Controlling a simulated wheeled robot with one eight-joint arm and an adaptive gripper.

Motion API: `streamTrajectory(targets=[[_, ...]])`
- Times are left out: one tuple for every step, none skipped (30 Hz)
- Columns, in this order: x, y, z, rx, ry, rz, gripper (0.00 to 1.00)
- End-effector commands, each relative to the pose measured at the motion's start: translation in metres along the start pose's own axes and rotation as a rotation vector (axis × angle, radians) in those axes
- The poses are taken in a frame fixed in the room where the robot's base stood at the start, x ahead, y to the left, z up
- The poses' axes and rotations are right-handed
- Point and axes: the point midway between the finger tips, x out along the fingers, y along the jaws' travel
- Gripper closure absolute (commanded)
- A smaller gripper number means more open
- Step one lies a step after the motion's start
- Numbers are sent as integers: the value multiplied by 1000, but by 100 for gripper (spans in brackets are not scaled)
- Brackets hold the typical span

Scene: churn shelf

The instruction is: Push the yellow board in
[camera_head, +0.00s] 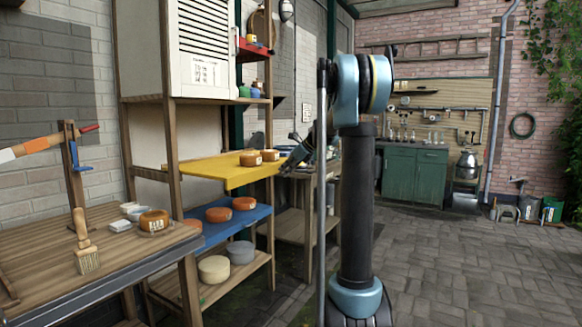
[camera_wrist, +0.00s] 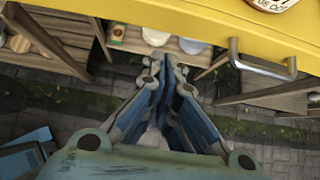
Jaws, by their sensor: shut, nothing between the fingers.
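The yellow board (camera_head: 225,175) lies in the wooden shelf unit at mid height and sticks out past the shelf posts at the front. Cheese wheels (camera_head: 251,158) sit on its right part. In the wrist view the yellow board (camera_wrist: 200,22) spans the top, with a metal handle (camera_wrist: 262,66) on its front edge. My gripper (camera_head: 287,164) is beside the board's right end in the head view. In the wrist view my gripper (camera_wrist: 165,62) is shut and empty, with its tips just below the board's edge, left of the handle. I cannot tell whether they touch it.
A green cabinet (camera_head: 415,175) stands at the back. The paved floor at right is clear.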

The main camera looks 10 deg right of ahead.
Motion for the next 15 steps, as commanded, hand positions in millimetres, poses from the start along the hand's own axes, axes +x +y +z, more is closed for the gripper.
streamTrajectory(targets=[[9,1,1,-2,0,2,100],[12,1,4,-3,0,2,100],[16,1,9,-2,0,3,100],[19,1,12,-2,0,3,100],[22,1,14,-2,0,3,100],[25,1,18,-2,0,2,100],[27,1,20,-2,0,1,100],[28,0,22,-2,0,1,100],[30,0,24,-2,1,1,100],[32,0,25,-1,1,1,100],[33,1,26,-1,1,1,100],[34,1,27,-1,1,1,100],[34,1,28,-1,1,1,100],[35,1,28,-1,1,1,100],[35,1,28,-1,1,1,100]])
